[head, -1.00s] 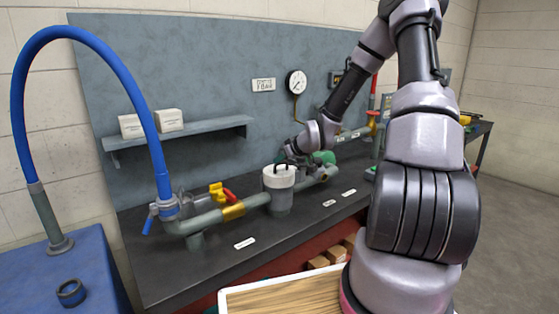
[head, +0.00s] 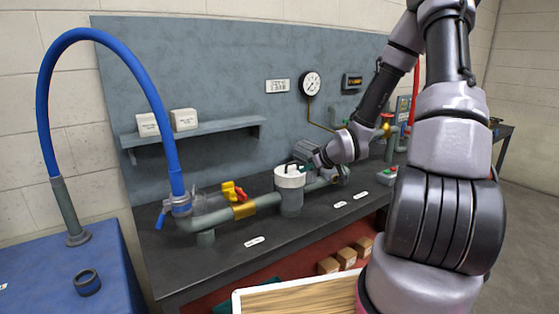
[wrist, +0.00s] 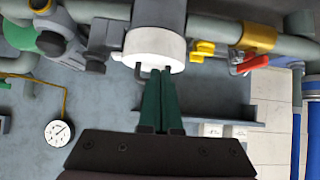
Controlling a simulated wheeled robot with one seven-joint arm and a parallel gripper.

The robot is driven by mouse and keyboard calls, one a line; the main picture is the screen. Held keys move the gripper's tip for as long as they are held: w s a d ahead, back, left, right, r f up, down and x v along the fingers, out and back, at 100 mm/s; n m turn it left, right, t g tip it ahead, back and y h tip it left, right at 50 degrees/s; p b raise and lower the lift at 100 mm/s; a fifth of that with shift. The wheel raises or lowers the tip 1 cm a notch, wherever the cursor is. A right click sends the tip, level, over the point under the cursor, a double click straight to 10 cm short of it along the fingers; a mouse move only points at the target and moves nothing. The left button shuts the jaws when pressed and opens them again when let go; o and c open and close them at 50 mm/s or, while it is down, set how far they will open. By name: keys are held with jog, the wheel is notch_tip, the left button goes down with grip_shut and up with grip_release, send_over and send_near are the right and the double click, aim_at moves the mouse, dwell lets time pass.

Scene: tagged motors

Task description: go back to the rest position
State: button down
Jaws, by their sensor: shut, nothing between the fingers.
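My gripper (wrist: 160,74) shows in the wrist view with its two green fingers side by side, shut and empty. Its tips are in front of the white cap of a canister (wrist: 155,48) and overlap its rim in the picture; I cannot tell whether they touch. In the head view my gripper (head: 297,158) is close to the same white-capped canister (head: 290,178), which stands upright in the pipe line. My arm reaches in from the right and hides part of the pipework behind it.
The pipe carries a yellow valve (head: 233,192), with a blue hose (head: 115,62) at its left end. A shelf (head: 195,135) holds two white boxes. A pressure gauge (head: 311,83) hangs on the back panel. A wood-bottomed tray (head: 295,300) is in front of the dark bench (head: 215,258).

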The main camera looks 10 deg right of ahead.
jog(key=s+d+r+m+g+h, duration=0.1)
jog(key=s+r+m+h, duration=0.1)
jog(key=s+r, duration=0.5)
jog(key=s+d+r+m+g+h, duration=0.1)
jog(key=s+d+r+m+h, duration=0.2)
jog(key=r, duration=0.8)
jog(key=s+a+r+m+y, duration=0.1)
jog(key=s+a+r+m, duration=0.1)
jog(key=s+r, duration=0.3)
jog(key=s+a+r+m+y, duration=0.2)
jog(key=s+a+r, duration=0.2)
jog(key=s, duration=0.9)
notch_tip(320, 180, up, 3)
jog(key=shift+f+g, duration=0.2)
jog(key=shift+g, duration=0.2)
